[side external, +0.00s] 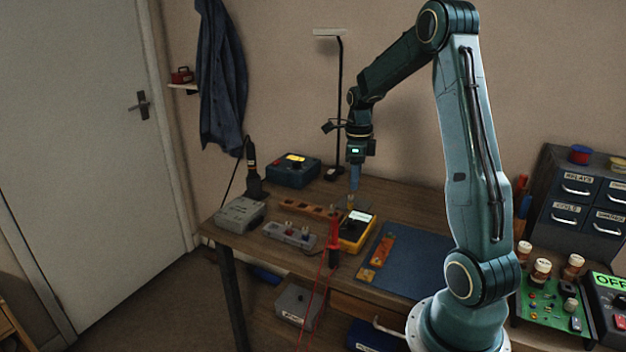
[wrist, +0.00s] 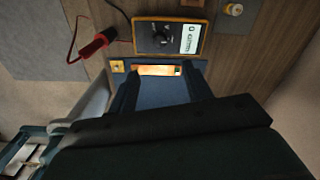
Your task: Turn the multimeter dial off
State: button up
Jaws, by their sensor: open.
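The yellow-cased multimeter (side external: 346,243) lies on the wooden bench in the side view, with a pale lit display. In the wrist view the multimeter (wrist: 146,48) is at the top, with a black round dial (wrist: 160,38) and a white display (wrist: 190,38). The dial's exact setting is too small to read. My gripper (side external: 354,186) points down above the bench, just behind the multimeter in the side view. In the wrist view my gripper (wrist: 162,92) has its two fingers apart with nothing held. It is apart from the dial.
A red probe (side external: 333,250) with its cable stands beside the multimeter. A blue mat (side external: 412,268) with an orange strip (side external: 378,255) lies right of it. A grey box (side external: 240,214), a blue unit (side external: 293,172) and a lamp (side external: 340,100) stand left and behind.

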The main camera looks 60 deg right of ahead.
aim_at(352, 221)
notch_tip(352, 221, down, 14)
jog(key=shift+r, duration=0.1)
dwell(0.8)
jog(key=c, duration=1)
